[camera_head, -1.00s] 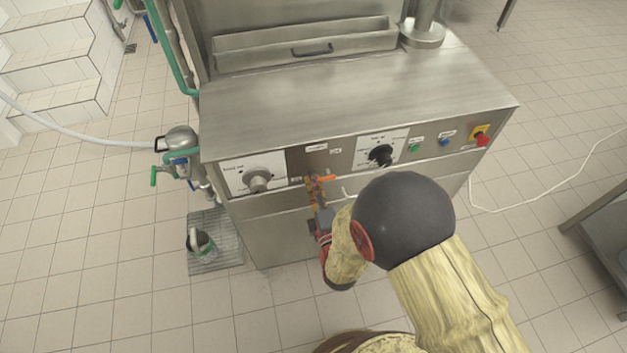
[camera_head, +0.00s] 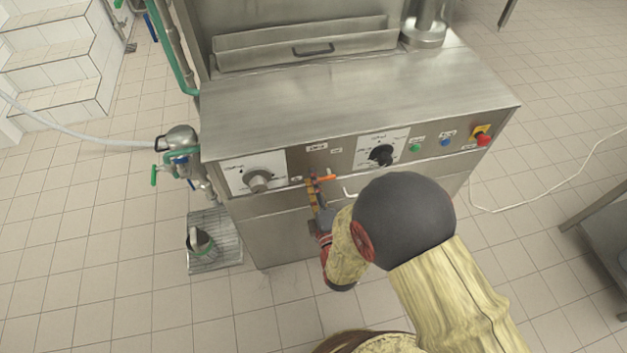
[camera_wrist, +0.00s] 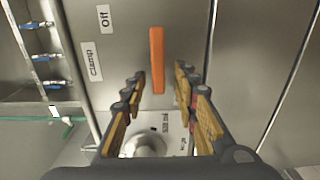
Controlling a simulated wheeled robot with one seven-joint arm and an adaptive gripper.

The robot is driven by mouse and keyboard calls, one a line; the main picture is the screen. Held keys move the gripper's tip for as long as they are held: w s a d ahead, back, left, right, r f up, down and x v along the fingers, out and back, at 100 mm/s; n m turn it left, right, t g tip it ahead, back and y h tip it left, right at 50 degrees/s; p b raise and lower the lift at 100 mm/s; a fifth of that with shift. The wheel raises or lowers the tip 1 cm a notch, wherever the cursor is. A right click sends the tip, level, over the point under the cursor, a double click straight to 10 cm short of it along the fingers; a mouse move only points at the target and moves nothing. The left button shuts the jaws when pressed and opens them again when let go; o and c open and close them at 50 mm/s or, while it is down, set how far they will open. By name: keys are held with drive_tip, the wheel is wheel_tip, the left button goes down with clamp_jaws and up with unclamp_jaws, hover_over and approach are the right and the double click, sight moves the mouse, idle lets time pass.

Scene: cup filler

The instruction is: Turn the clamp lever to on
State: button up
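The clamp lever is a flat orange bar (camera_wrist: 157,60) on the steel front panel. In the wrist view it lies beside the labels "Clamp" (camera_wrist: 92,61) and "Off" (camera_wrist: 105,18). My gripper (camera_wrist: 160,82) is open, with one finger on each side of the lever's near end. The fingers look apart from the lever; whether they touch it is hard to tell. In the head view my gripper (camera_head: 314,181) is partly hidden by my wrist.
A large grey knob (camera_head: 259,180) is left of the lever and a black knob (camera_head: 381,154) right of it. Green, blue and red buttons (camera_head: 483,139) sit farther right. Pipes and a valve (camera_head: 180,140) stand at the machine's left side.

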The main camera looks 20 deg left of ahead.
drive_tip(key=v, duration=1.2)
drive_tip(key=shift+a, duration=0.15)
